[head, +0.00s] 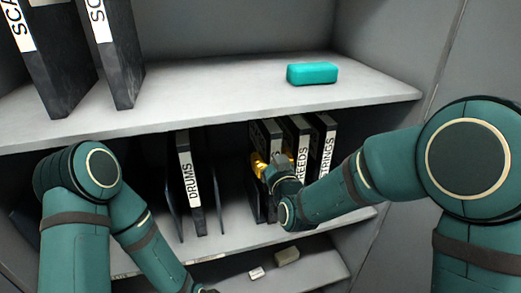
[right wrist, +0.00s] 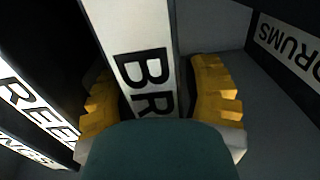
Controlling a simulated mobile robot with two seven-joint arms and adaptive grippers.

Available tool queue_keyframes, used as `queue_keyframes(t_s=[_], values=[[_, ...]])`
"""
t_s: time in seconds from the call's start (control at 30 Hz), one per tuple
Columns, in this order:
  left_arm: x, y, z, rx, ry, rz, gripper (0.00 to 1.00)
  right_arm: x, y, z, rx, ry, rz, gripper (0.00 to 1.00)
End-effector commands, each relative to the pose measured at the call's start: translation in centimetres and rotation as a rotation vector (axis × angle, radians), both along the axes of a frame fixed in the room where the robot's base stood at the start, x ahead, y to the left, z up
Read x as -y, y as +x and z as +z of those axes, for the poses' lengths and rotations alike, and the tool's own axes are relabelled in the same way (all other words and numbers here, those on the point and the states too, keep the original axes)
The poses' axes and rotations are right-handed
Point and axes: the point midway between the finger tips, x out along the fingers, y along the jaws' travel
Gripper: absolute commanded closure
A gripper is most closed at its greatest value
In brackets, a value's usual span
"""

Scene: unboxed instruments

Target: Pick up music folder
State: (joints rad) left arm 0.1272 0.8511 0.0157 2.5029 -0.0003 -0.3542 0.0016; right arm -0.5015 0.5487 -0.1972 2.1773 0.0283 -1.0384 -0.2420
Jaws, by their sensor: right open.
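The music folders are black with white spine labels and stand upright on the middle shelf. One folder (head: 265,131) is partly hidden behind my right gripper (head: 262,164); its label starts "BR" in the right wrist view (right wrist: 146,45). My right gripper (right wrist: 158,100) is open, with one yellow finger on each side of this spine. I cannot tell whether the fingers touch it. The REEDS folder (head: 300,139) and the STRINGS folder (head: 326,143) stand close to its right. The DRUMS folder (head: 187,180) stands apart to its left. My left arm runs down to the bottom edge; its gripper is not visible.
The upper shelf (head: 220,97) overhangs the folders and holds a teal case (head: 312,73) and two larger black binders (head: 112,50). Thin dark panels stand beside DRUMS. A gap lies between DRUMS and the "BR" folder.

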Motion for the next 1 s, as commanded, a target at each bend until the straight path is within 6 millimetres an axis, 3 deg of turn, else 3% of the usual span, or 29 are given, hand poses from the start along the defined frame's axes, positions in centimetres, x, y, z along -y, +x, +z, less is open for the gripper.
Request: queue_keyframes(t_s=[0.27,0.3,0.43,1.0], values=[[0.0,-0.05,0.02,-0.001,0.0,0.0,1.0,0.0,-0.09,-0.09,-0.001,0.0,-0.001,0.52],[0.0,-0.04,0.02,-0.001,0.0,0.0,1.0,-0.01,-0.08,-0.09,-0.001,0.0,-0.001,0.56],[0.0,-0.04,0.02,-0.001,0.0,0.0,1.0,-0.01,-0.08,-0.09,-0.001,0.0,-0.001,1.0],[0.0,-0.03,0.19,-0.001,0.0,0.0,1.0,0.04,0.16,0.43,0.002,0.001,-0.001,1.0]])
